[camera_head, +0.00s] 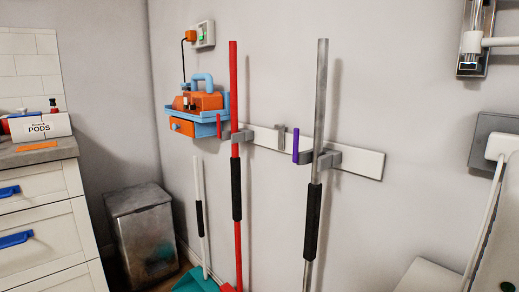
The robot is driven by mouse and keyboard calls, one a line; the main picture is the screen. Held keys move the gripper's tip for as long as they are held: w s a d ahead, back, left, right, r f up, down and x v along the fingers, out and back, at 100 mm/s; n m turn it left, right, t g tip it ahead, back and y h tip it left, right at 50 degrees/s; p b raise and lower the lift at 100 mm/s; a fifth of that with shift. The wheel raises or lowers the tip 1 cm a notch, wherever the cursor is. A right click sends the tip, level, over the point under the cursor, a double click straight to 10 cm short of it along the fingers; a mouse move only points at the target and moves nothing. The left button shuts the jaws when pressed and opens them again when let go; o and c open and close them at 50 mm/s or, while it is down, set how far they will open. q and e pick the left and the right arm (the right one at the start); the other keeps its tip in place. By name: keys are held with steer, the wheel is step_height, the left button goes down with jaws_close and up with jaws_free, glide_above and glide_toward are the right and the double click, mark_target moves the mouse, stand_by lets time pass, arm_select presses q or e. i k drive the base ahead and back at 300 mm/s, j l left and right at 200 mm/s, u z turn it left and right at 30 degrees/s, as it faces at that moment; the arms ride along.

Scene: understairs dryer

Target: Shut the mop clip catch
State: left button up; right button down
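A white wall rail (360,161) carries grey clips. The right clip (330,157) is at a grey pole (320,100) with a black grip; the pole stands upright, and its lower end is out of view. A purple lever (295,146) stands upright at this clip's left end, left of the pole. The left clip (240,135) is at a red pole (234,80) and has a red lever (219,126). I cannot tell which pole is the mop, or whether either catch is fully closed. Neither of my grippers is in view.
A blue and orange toy-like unit (200,101) hangs left of the poles. A grey bin (143,235) and white drawers (45,225) stand at left. A white appliance (498,240) edges in at lower right.

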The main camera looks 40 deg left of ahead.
mark_target(296, 141)
steer(key=u, duration=1.05)
